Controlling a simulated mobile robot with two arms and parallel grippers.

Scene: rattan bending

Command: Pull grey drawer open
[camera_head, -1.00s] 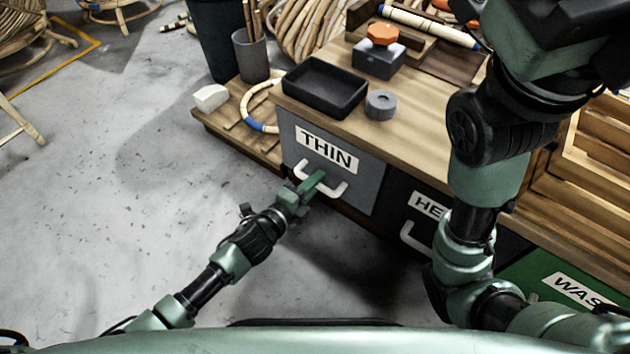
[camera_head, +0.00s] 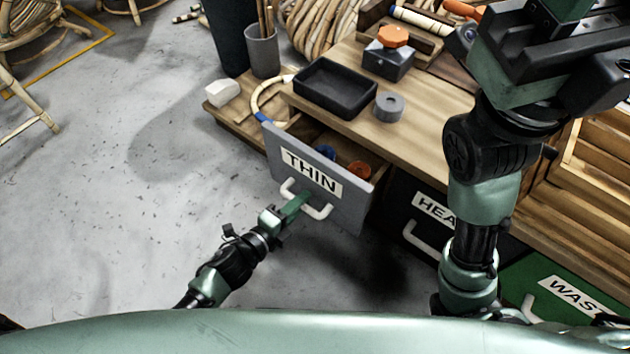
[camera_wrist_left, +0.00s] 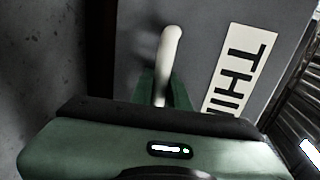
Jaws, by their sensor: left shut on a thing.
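The grey drawer (camera_head: 348,213) with the label THIN stands part way out of the workbench in the head view. A blue round item (camera_head: 325,152) and an orange-brown round item (camera_head: 359,170) show inside it. My left gripper (camera_head: 298,201) is shut on the drawer's white handle (camera_head: 320,212). In the left wrist view the handle (camera_wrist_left: 170,50) runs between the green fingers, with the grey front (camera_wrist_left: 205,40) behind it. My right arm is at the right of the head view; its fingertips are not clearly seen.
A black drawer (camera_head: 412,192) and a green drawer (camera_head: 530,275) are to the right.

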